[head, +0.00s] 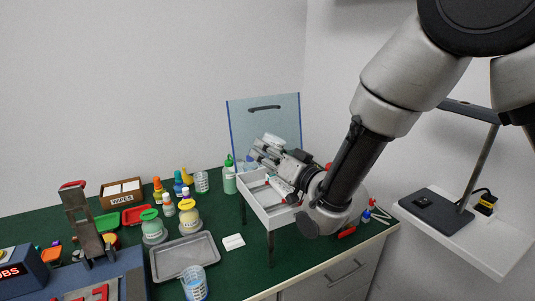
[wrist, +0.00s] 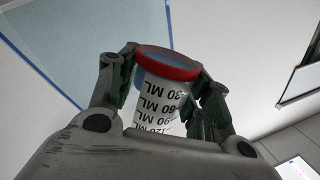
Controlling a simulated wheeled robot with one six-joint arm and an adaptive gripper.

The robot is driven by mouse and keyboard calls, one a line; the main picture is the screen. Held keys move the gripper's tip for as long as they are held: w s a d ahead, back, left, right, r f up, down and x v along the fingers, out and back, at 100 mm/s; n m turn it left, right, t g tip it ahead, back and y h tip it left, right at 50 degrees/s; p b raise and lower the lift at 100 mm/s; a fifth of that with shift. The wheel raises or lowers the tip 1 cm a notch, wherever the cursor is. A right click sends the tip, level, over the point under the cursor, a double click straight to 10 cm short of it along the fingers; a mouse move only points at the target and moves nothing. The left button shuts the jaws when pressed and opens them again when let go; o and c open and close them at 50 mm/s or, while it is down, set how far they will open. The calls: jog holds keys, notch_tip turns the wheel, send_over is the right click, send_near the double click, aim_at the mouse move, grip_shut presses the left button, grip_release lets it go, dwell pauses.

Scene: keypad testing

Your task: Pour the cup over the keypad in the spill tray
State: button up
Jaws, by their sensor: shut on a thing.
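My gripper (head: 265,150) is raised over a white tray on legs (head: 268,220), which has a clear blue-edged shield (head: 290,108) behind it. In the wrist view my gripper (wrist: 165,82) is shut on a clear cup (wrist: 158,100) with a red band and black ML marks, which read upside down in the picture. In the head view the gripper mostly hides the cup, and I cannot tell how far it is tilted or whether anything pours. The white tray's inside is partly hidden by my gripper; I cannot make out the keypad clearly.
A grey metal tray (head: 162,263), a graduated beaker (head: 194,284), yellow-lidded (head: 189,217) and green-lidded (head: 152,229) jars and several bottles crowd the table's left. A green bottle (head: 229,180) stands close by the white tray. A lamp (head: 480,165) stands on the right shelf.

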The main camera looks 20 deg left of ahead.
jog(key=shift+w+d+r+m+t, duration=0.3)
jog(key=shift+w+d+m, duration=0.1)
jog(key=shift+m, duration=0.4)
dwell(0.6)
jog(key=shift+w+f+m, duration=0.1)
jog(key=shift+f+m, duration=0.1)
jog(key=shift+m, duration=0.1)
jog(key=shift+f+m+t, duration=0.2)
jog(key=shift+f+m, duration=0.05)
jog(key=shift+m, duration=0.5)
jog(key=shift+f+m+t, duration=0.2)
jog(key=shift+f+m, duration=0.05)
jog(key=shift+m, duration=0.5)
dwell(0.8)
jog(key=shift+r+m+t+y, duration=0.3)
jog(key=shift+r+m, duration=0.05)
jog(key=shift+m, duration=0.65)
dwell(0.3)
jog(key=shift+d+f+m+t, duration=0.1)
jog(key=shift+f+m+t, duration=0.3)
jog(key=shift+m, duration=0.7)
jog(key=shift+f+m+t, duration=0.3)
jog(key=shift+f+m, duration=0.05)
jog(key=shift+m, duration=0.75)
dwell(0.5)
